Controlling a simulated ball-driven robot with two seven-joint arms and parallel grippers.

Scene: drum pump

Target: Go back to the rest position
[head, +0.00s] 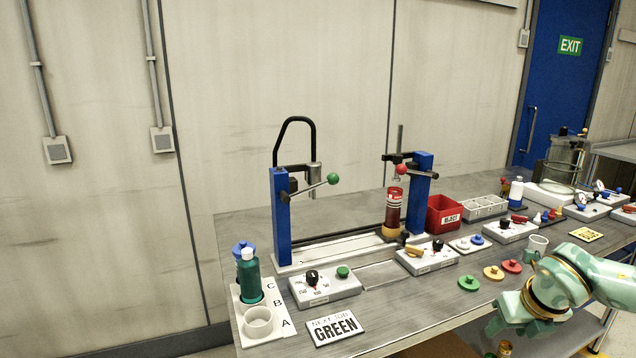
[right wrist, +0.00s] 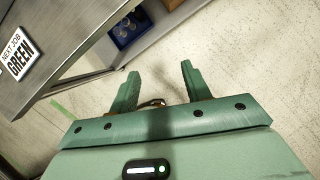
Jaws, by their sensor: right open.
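My right arm comes into the head view at the lower right, and its gripper (head: 500,332) is low at the picture's bottom, in front of the bench (head: 415,325). In the right wrist view the right gripper (right wrist: 160,82) has its two green fingers apart, with nothing between the tips and the pale floor beyond. The bench edge with the sign NEXT JOB GREEN (right wrist: 17,54) is at the upper left there. My left gripper is in neither view.
The bench carries a blue-post pump stand (head: 280,220), a green bottle (head: 249,278), a white cup (head: 258,322), a red reject bin (head: 444,215), control boxes and coloured caps (head: 493,272). A lower shelf (head: 540,345) lies under the bench. Floor is clear in the right wrist view.

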